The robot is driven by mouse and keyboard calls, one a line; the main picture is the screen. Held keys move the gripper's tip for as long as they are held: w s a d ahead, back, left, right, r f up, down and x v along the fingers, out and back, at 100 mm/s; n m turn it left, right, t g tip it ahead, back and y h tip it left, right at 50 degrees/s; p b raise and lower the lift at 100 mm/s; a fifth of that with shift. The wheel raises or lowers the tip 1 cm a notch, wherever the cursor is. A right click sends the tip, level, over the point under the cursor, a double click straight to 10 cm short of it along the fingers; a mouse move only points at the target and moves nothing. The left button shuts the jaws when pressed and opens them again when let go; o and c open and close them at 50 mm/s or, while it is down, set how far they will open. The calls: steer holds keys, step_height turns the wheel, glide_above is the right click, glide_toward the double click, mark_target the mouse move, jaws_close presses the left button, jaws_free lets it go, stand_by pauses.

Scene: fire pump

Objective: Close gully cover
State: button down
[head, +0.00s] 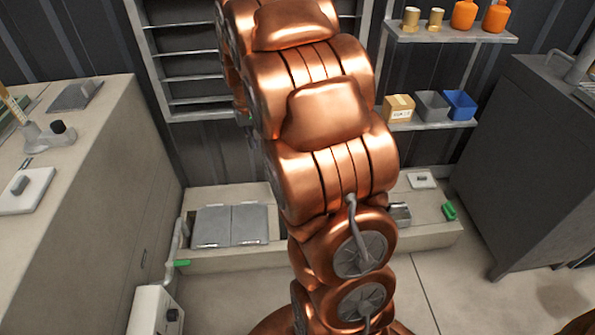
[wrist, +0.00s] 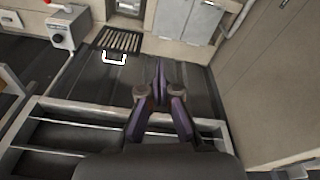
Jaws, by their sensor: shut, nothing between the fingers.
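In the wrist view, a slotted grating (wrist: 119,41) lies at the upper left, next to a dark flat surface. A small dark piece with a pale U-shaped handle (wrist: 115,58) sits at the grating's near edge. This looks like the gully and its cover, but I cannot tell how far the cover is open. My gripper (wrist: 160,66) is shut and empty, right of the handle and apart from it in the picture. In the head view my copper arm hides the grating and my gripper.
A low pale block with two grey plates (head: 231,225) stands by the back wall. A slatted rack (head: 190,78) hangs on the wall; its bars cross the lower wrist view. A dark cabinet (head: 525,165) stands right, a pale counter (head: 75,165) left. Floor at front right is clear.

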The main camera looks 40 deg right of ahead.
steer(key=w+d+f+m+b, duration=0.1)
steer(key=w+d+f+b, duration=0.4)
steer(key=d+f, duration=0.4)
steer(key=w+d+f+m+t+h+b, duration=0.1)
steer(key=w+d+f+b, duration=0.3)
steer(key=d+f, duration=0.6)
steer(key=w+d+f+m+t+b, duration=0.1)
steer(key=w+d+f+b, duration=0.4)
steer(key=d+f, duration=0.5)
steer(key=shift+w+d+f+h+b, duration=0.3)
steer(key=shift+f+b, duration=0.75)
steer(key=shift+f, duration=3.5)
steer(key=shift+a, duration=0.1)
steer(key=shift+s+a+r, duration=0.1)
